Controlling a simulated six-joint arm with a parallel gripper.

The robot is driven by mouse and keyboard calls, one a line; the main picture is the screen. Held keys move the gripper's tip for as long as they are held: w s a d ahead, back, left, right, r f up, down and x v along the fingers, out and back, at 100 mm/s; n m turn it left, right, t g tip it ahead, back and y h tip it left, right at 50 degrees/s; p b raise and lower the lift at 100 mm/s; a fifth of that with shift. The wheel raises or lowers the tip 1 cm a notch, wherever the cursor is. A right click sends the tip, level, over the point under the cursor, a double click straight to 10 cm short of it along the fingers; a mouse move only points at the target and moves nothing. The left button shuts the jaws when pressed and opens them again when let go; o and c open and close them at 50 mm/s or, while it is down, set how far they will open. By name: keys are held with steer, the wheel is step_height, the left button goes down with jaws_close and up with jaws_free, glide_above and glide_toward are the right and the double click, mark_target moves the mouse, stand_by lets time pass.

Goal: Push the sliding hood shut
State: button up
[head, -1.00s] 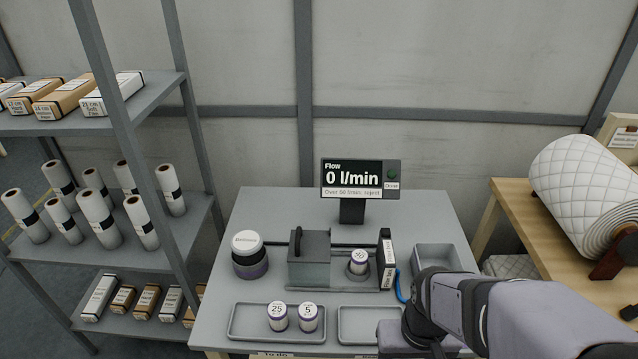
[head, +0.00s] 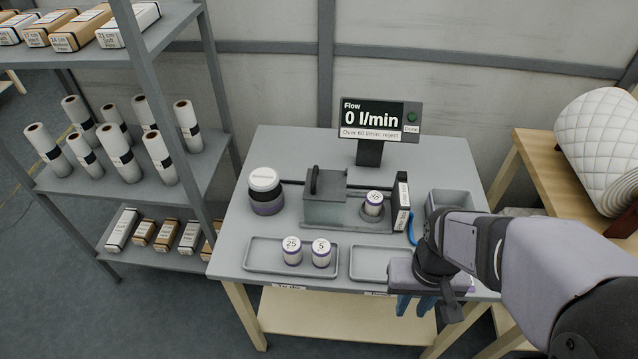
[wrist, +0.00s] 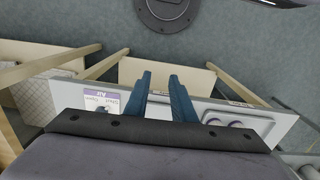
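The sliding hood (head: 325,207) is a grey box with a dark upright handle, standing on a grey base on the table. A small white and purple roll (head: 374,204) stands in a holder on the same base, to the right of the hood and uncovered. A dark upright block (head: 401,208) with a white label stands at the right end of the base. My gripper (head: 415,303) is at the table's front edge, right of centre, away from the hood. In the wrist view its two blue fingers (wrist: 161,80) are apart with nothing between them.
Two rolls (head: 306,252) stand in the front-left tray (head: 262,268). The front-right tray (head: 368,276) looks empty. The display (head: 379,119) behind reads 0 l/min. A grey bin (head: 450,197) is at the right.

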steer(key=shift+w+f, duration=0.1)
steer(key=shift+f, duration=0.3)
jaws_close()
steer(key=w+a+f+n+t+h+b, duration=0.1)
steer(key=w+n+h+b, duration=0.1)
steer(key=w+b, duration=0.1)
steer(key=w+a+f+n+t+h+b, duration=0.1)
steer(key=w+n+t+h+b, duration=0.1)
steer(key=w, duration=0.3)
steer(key=w+a+f+n+t+h+b, duration=0.1)
steer(key=w+a+n+h+b, duration=0.1)
steer(key=w+n+h+b, duration=0.1)
steer(key=shift+w+h+b, duration=0.4)
steer(key=shift+w+h, duration=0.1)
steer(key=shift+w, duration=0.6)
steer(key=w+a+r+n+t+y+b, duration=0.2)
steer(key=a+t, duration=0.4)
steer(key=a, duration=0.7)
steer(key=w+a+r+n+t+y+b, duration=0.2)
steer(key=a+t, duration=0.4)
steer(key=a, duration=0.8)
step_height(320, 180, up, 2)
steer(key=w+n+b, duration=0.1)
steer(key=w, duration=0.1)
steer(key=shift+w+a+r+n+t, duration=0.25)
steer(key=shift+w+a+n+t, duration=0.05)
steer(key=shift+w+n+t, duration=0.1)
